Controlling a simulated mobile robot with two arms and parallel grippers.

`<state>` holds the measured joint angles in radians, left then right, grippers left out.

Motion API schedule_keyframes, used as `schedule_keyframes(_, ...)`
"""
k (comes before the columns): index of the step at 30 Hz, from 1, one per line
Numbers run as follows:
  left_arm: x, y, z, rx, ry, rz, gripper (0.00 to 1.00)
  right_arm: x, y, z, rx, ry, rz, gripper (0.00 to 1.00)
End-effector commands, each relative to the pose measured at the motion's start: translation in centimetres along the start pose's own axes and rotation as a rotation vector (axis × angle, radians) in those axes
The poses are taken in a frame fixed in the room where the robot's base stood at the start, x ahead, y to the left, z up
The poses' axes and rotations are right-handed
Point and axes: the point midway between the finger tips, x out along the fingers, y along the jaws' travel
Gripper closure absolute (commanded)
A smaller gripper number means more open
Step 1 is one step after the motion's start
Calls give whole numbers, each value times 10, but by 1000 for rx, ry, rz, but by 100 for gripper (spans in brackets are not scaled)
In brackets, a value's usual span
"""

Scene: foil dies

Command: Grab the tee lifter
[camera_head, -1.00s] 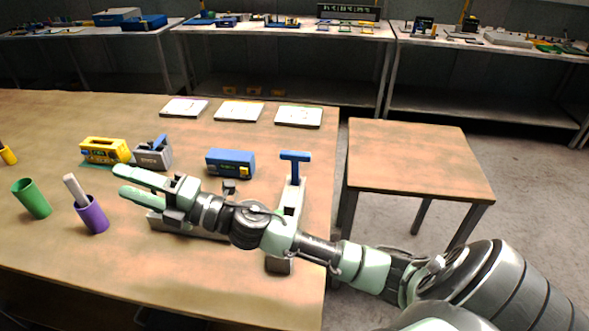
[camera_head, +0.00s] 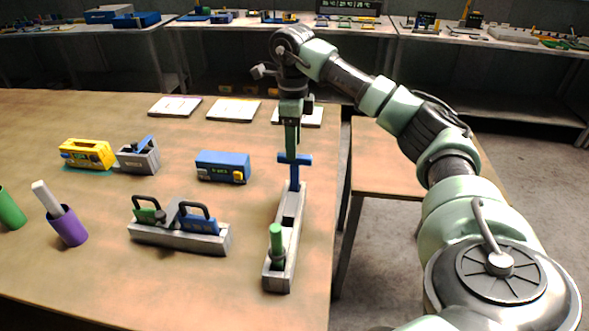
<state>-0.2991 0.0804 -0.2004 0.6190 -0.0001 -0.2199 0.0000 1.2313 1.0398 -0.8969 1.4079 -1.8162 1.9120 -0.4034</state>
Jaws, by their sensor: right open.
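The tee lifter (camera_head: 295,175) is blue and T-shaped, with a crossbar on an upright post. It stands upright at the far end of a long grey rack (camera_head: 268,272). My right gripper (camera_head: 292,150) points down at the crossbar from above, with its fingers at about the crossbar's middle. It is open, and its fingers are seen nearly edge-on, so I cannot tell whether they touch or straddle the bar. My left gripper is not in view.
A green cylinder (camera_head: 276,240) stands at the rack's near end. To the left, a grey holder (camera_head: 180,241) carries two black-handled tools. A smaller table (camera_head: 362,160) is at the right.

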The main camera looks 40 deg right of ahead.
Motion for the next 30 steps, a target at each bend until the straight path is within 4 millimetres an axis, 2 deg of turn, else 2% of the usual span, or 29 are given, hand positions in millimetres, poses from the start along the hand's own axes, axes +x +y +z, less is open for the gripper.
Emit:
schedule_keyframes(13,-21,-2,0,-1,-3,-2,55,58,-4,-4,-3,0,4,53)
schedule_keyframes(17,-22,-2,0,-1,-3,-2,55,66,-4,-3,-3,-2,3,53)
schedule_keyframes(23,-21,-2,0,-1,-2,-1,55,67,-4,-3,-4,-3,2,53)
schedule_keyframes(28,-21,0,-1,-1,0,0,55,67,-4,-3,-4,-4,2,100)
schedule_keyframes(30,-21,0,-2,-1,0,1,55,67,-4,-2,-4,-4,2,100)
